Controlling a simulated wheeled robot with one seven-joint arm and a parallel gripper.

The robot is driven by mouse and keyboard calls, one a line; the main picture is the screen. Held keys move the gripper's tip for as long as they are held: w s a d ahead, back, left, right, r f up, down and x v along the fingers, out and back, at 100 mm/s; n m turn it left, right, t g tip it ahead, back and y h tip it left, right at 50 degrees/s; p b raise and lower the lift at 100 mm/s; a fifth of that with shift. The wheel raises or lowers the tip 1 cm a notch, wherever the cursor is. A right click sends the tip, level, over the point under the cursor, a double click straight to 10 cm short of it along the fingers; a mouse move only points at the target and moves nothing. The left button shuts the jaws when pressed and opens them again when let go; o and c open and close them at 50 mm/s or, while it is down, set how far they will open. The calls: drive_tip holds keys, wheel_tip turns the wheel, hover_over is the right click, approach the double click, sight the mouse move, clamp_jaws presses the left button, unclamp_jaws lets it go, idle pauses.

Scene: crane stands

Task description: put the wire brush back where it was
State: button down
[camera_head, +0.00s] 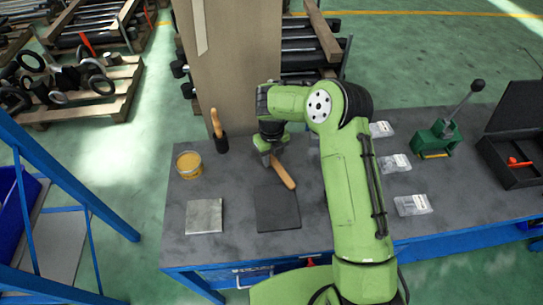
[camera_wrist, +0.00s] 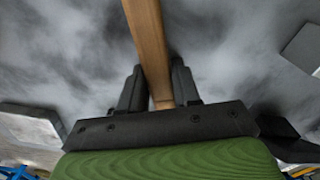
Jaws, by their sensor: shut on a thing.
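My gripper (camera_head: 268,157) is low over the grey workbench, left of its middle. It is shut on the wooden handle of the wire brush (camera_head: 284,173). The handle slants down to the right, over or just behind the far edge of a black square mat (camera_head: 278,210). In the wrist view the wooden handle (camera_wrist: 148,40) runs up between the two dark fingers (camera_wrist: 160,88). The bristle end is hidden by my gripper. I cannot tell whether the brush touches the bench.
An upright wooden-handled tool with a dark lower end (camera_head: 221,143) stands at the back left, near a yellow tin (camera_head: 189,165). A grey metal plate (camera_head: 204,216) lies at the front left. Clear packets (camera_head: 395,163), a green press (camera_head: 437,138) and a black case (camera_head: 513,165) are right.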

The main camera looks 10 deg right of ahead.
drive_tip(key=c, duration=0.8)
unclamp_jaws()
drive_tip(key=shift+f, duration=0.15)
wheel_tip(320, 180, up, 13)
drive_tip(key=p, duration=0.1)
drive_tip(key=shift+f, duration=0.2)
wheel_tip(320, 180, up, 8)
drive_tip(key=n+t+h, duration=0.1)
drive_tip(key=n+t, duration=0.1)
drive_tip(key=n, duration=0.5)
hover_over(271, 156)
drive_tip(key=s+d, duration=0.3)
drive_tip(key=s+d+r+n+t, duration=0.1)
drive_tip(key=s+d+r+n, duration=0.2)
drive_tip(key=s+r+n, duration=0.35)
drive_tip(key=s+d+n+t+y, duration=0.1)
drive_tip(key=s+d+n+t, duration=0.1)
drive_tip(key=s+n, duration=1.6)
drive_tip(key=shift+s+d+r+t, duration=0.35)
drive_tip(key=shift+s+d, duration=0.25)
drive_tip(key=shift+s, duration=0.5)
